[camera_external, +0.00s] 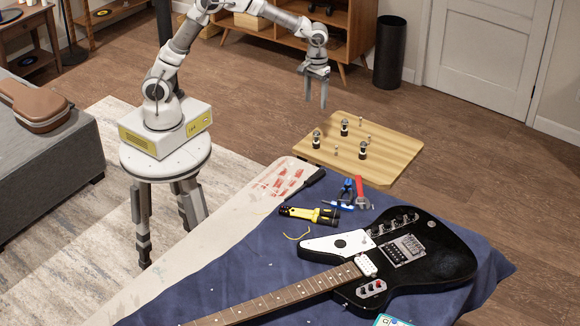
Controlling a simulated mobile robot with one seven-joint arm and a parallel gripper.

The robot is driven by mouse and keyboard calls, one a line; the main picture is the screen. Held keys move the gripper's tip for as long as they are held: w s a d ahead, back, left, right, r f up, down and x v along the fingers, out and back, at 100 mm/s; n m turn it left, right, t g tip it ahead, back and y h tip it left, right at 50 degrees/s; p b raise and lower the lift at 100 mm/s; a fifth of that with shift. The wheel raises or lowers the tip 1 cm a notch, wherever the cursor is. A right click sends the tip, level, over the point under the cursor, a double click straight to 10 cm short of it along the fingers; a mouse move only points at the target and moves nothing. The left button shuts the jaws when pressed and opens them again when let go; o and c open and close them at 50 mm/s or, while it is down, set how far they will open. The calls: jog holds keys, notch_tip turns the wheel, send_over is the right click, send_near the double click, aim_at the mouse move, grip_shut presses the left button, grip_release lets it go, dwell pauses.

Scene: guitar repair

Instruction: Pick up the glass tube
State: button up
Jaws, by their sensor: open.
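Several small upright pieces stand on a light wooden board (396,146). Three of them look like glass tubes with dark lower parts and pale tops: a left one (316,140), a back one (344,127) and a front right one (363,150). Which one is meant, I cannot tell. My gripper (315,103) points down with its fingers apart and nothing between them. It hangs in the air above and behind the board's left part, clear of the tubes.
Smaller pale pieces (335,151) stand among the tubes. In front, a black electric guitar (430,262), red-handled pliers (362,190) and a yellow-black tool (309,215) lie on a blue cloth (255,262). The board's right side is bare.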

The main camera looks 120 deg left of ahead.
aim_at(315, 133)
notch_tip(315, 133, down, 11)
jog(key=shift+r+b, duration=0.2)
jog(key=shift+b, duration=0.85)
jog(key=shift+w+f+b, duration=0.15)
jog(key=shift+f+b, duration=0.25)
jog(key=shift+f, duration=0.95)
jog(key=shift+w+f+b, duration=0.1)
jog(key=shift+f+b, duration=0.3)
jog(key=shift+f, duration=0.9)
jog(key=c, duration=1.1)
jog(key=shift+o, duration=0.2)
jog(key=shift+r, duration=0.1)
jog(key=shift+r, duration=0.5)
jog(key=r, duration=0.1)
jog(key=r+p, duration=0.1)
jog(key=r, duration=0.1)
jog(key=shift+d+r, duration=0.35)
jog(key=shift+r, duration=0.05)
jog(key=d+r+p, duration=0.2)
jog(key=d+r, duration=0.4)
jog(key=d, duration=0.5)
jog(key=shift+w, duration=0.25)
